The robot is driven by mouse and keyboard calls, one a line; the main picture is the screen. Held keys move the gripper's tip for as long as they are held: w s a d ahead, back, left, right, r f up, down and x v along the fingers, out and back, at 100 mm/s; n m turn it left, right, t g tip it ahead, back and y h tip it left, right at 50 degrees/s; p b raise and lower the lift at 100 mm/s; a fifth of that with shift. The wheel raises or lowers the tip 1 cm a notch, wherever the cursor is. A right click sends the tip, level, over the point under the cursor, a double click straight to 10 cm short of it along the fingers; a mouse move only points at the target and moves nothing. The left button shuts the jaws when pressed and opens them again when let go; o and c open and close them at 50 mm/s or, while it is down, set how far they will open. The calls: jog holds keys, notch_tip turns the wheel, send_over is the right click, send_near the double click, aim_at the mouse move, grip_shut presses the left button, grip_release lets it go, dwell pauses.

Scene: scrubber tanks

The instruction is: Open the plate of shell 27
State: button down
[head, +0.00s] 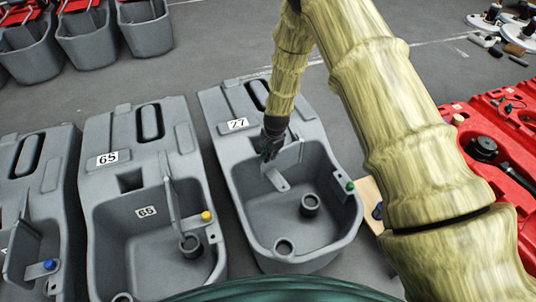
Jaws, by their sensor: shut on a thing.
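Shell 27 (218,160) is a grey moulded tank in the middle of the head view, with a white number label (238,124) on its top. Its thin grey plate (291,157) stands upright at the back of the open basin, swung away from the green knob (350,186) on the right rim. A short flat tab (278,181) lies at the plate's foot. My gripper (268,153) comes down from above at the plate's left end and is shut on it. The dark fingers hide that part of the plate, and the exact contact is hard to see.
Shell 65 (100,190) stands close on the left, with a yellow knob (206,216); another shell (18,190) is beyond it. Red shells (455,110) lie at right. More grey tanks (90,42) stand at back left. Open floor (215,40) lies behind shell 27.

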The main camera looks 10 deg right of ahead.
jog(key=c, duration=1.4)
grip_release()
jog(key=shift+c, duration=0.2)
notch_tip(320, 180, up, 12)
jog(key=s, duration=0.2)
jog(key=shift+d, duration=0.45)
jog(key=shift+f, duration=0.1)
jog(key=s+d+f+n, duration=0.25)
jog(key=s+f, duration=0.35)
jog(key=s, duration=0.3)
jog(key=s+d+f+n+g+h, duration=0.1)
jog(key=s+f+n, duration=0.2)
jog(key=s+f, duration=0.5)
jog(key=s+d+f+n, duration=0.1)
jog(key=s+f+n, duration=0.25)
jog(key=s, duration=0.75)
jog(key=s+f+n+g, duration=0.15)
jog(key=s+n, duration=0.25)
jog(key=s, duration=1.4)
notch_tip(320, 180, up, 16)
jog(key=p, duration=1.6)
jog(key=shift+f+n, duration=0.25)
jog(key=shift+n, duration=0.05)
